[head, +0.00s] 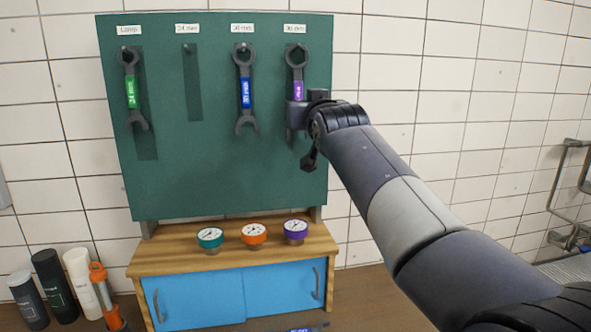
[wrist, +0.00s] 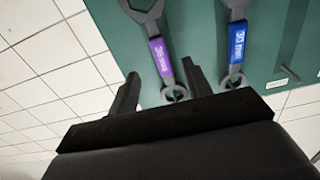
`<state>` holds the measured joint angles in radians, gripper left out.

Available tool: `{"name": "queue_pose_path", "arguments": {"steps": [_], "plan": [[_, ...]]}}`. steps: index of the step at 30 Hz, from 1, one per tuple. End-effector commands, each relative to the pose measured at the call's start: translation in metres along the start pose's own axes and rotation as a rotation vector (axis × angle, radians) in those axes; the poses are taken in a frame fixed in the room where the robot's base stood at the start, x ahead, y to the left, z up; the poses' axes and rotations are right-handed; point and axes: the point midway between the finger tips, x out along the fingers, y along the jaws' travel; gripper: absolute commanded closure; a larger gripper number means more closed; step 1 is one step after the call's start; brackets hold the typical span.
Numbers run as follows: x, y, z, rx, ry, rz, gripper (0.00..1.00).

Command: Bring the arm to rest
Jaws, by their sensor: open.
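My arm reaches in from the lower right of the head view. My gripper (head: 301,130) is in front of the green tool board (head: 215,165), over the lower part of the purple-labelled wrench (head: 297,62). In the wrist view the open jaws (wrist: 160,68) stand on either side of the purple-labelled wrench (wrist: 160,57), which hangs beyond or between them. I cannot tell whether they touch it. The wrench's lower end is partly hidden by my gripper in the head view.
A blue-labelled wrench (head: 245,95) and a green-labelled wrench (head: 131,90) hang farther left; the 24 mm peg (head: 187,47) is empty. Several gauges (head: 254,233) stand on the wooden cabinet (head: 170,262). Bottles (head: 53,285) and an orange tool (head: 104,295) stand left. Pipes (head: 565,190) are at right.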

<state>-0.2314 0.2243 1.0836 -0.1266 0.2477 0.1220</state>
Motion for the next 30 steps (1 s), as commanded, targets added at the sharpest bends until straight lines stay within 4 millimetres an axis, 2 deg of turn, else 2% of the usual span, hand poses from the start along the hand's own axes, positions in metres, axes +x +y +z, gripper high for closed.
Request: {"name": "queue_pose_path", "arguments": {"steps": [9,18,30], "plan": [[0.051,0.0,-0.002,0.0,-0.003,0.001,0.53],[0.084,0.0,-0.001,0.0,-0.003,0.001,0.53],[0.079,0.0,-0.005,0.0,-0.002,0.0,0.53]]}}
